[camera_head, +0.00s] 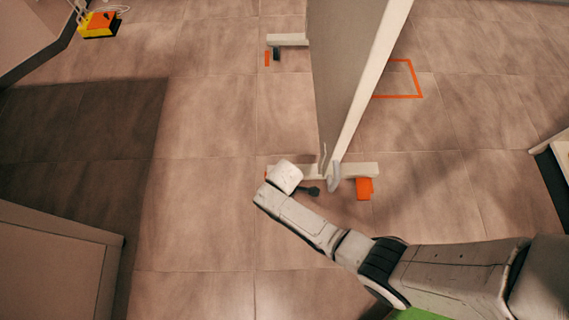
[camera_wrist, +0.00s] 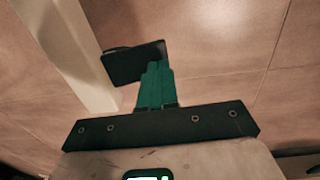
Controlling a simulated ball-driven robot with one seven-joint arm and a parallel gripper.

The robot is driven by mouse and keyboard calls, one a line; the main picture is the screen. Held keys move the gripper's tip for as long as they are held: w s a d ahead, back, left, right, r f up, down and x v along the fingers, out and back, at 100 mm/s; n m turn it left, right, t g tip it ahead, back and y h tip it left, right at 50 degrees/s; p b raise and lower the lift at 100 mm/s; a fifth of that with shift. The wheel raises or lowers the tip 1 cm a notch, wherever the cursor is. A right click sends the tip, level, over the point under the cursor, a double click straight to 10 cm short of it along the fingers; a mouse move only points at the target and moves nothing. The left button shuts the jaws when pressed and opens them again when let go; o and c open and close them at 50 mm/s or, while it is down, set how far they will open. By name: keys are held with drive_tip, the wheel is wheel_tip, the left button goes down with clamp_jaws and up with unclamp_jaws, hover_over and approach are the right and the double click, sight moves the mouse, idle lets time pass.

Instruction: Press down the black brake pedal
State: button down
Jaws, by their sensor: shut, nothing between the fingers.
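The black brake pedal (camera_wrist: 128,65) is a dark, flat, roughly rectangular pad beside a pale foot bar in the wrist view. In the head view a small black pedal (camera_head: 314,190) shows low by the near foot of the upright panel, just right of my wrist. My gripper (camera_wrist: 158,66) has teal fingers, shut together and empty. Their tips overlap the right part of the pedal in the wrist view; I cannot tell whether they touch it. In the head view my arm hides the fingers.
A tall grey panel (camera_head: 339,75) stands on pale feet (camera_head: 360,169). An orange block (camera_head: 364,187) is at the near foot, and another black pedal (camera_head: 276,54) at the far foot. A yellow-orange box (camera_head: 99,25) is far left.

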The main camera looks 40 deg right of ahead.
drive_tip(key=shift+r+p, duration=0.45)
drive_tip(key=shift+r, duration=0.15)
drive_tip(key=shift+r, duration=0.1)
drive_tip(key=shift+r+p, duration=0.3)
drive_tip(key=shift+p, duration=0.15)
wheel_tip(320, 180, up, 13)
drive_tip(key=s+a+p, duration=0.2)
drive_tip(key=p, duration=0.7)
drive_tip(key=shift+s+f, duration=0.15)
drive_tip(key=shift+s, duration=0.25)
drive_tip(key=s+d+r+m, duration=0.5)
drive_tip(key=s+r+m, duration=0.1)
drive_tip(key=r, duration=0.4)
drive_tip(key=s+d+r+m, duration=0.5)
drive_tip(key=s+d+r, duration=0.15)
drive_tip(key=r, duration=0.45)
wheel_tip(320, 180, up, 24)
drive_tip(key=p, duration=2.4)
drive_tip(key=shift+s+a+t, duration=0.3)
drive_tip(key=shift+a, duration=0.1)
